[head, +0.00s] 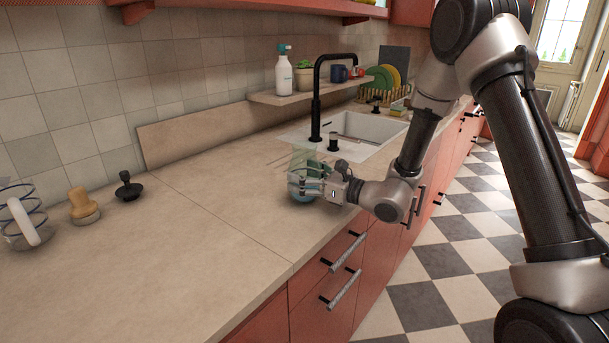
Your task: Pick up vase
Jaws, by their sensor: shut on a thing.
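My gripper (307,187) is shut on a small bluish-green vase (303,197) over the counter, in front of the sink. The fingers come in from the right and hide much of the vase. Its upper part looks pale green and see-through. Its base looks to be at or close to the counter top; I cannot tell whether it touches.
A black faucet (318,100) and white sink (365,128) stand behind. A spray bottle (284,75) and plant (304,75) sit on a ledge. A wooden-handled brush (82,205) and black stopper (128,187) lie left.

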